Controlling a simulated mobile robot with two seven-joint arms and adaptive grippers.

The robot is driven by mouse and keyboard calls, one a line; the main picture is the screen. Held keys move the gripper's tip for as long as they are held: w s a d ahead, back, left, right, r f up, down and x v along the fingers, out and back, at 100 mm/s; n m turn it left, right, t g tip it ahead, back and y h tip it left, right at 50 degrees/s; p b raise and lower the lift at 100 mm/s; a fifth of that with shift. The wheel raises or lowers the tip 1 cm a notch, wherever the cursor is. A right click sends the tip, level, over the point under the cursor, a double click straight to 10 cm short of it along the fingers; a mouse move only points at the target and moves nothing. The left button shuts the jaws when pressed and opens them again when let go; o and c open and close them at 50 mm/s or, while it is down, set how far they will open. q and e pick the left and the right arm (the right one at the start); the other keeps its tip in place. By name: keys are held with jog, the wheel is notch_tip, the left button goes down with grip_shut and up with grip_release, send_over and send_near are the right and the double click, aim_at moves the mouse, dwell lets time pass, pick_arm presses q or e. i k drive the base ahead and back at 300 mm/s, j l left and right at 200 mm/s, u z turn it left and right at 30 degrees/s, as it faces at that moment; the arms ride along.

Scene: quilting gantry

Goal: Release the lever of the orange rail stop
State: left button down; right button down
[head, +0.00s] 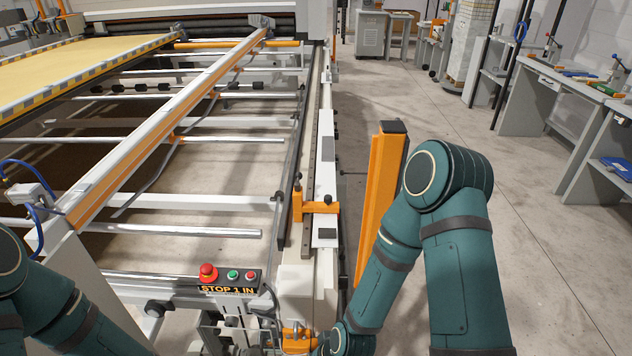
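An orange bracket (315,209) with a short upright plate and a small black knob (328,199) sits across the pale rail (326,150) on the right side of the gantry. A second orange block (296,341) shows low at the bottom edge, partly cut off, by the rail's near end. I cannot tell for certain which is the rail stop, nor make out the lever's position. My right arm reaches down from the right, its wrist beside the low orange block; the gripper fingers there are too small and hidden to read. My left gripper is out of view.
A control box (231,280) labelled "STOP 1 IN", with red, green and pale buttons, stands left of the low block. An orange post (380,190) rises right of the rail. An orange-edged beam (160,125) crosses the frame. The floor (540,270) at right is clear.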

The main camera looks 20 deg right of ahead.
aim_at(298, 175)
jog(key=k+l+u, duration=0.1)
jog(key=l, duration=0.2)
jog(key=l+u, duration=0.15)
jog(key=l, duration=0.15)
jog(key=k+l+u, duration=0.1)
jog(key=l, duration=0.2)
jog(key=l+u, duration=0.15)
jog(key=l, duration=0.15)
jog(key=k+l+u, duration=0.15)
jog(key=l, duration=0.15)
jog(key=k+l+u, duration=0.15)
jog(key=l, duration=0.15)
jog(key=l+u, duration=0.45)
jog(key=l, duration=0.5)
jog(key=i+l, duration=0.1)
jog(key=l, duration=0.2)
jog(key=i+l+u, duration=0.1)
jog(key=l, duration=0.2)
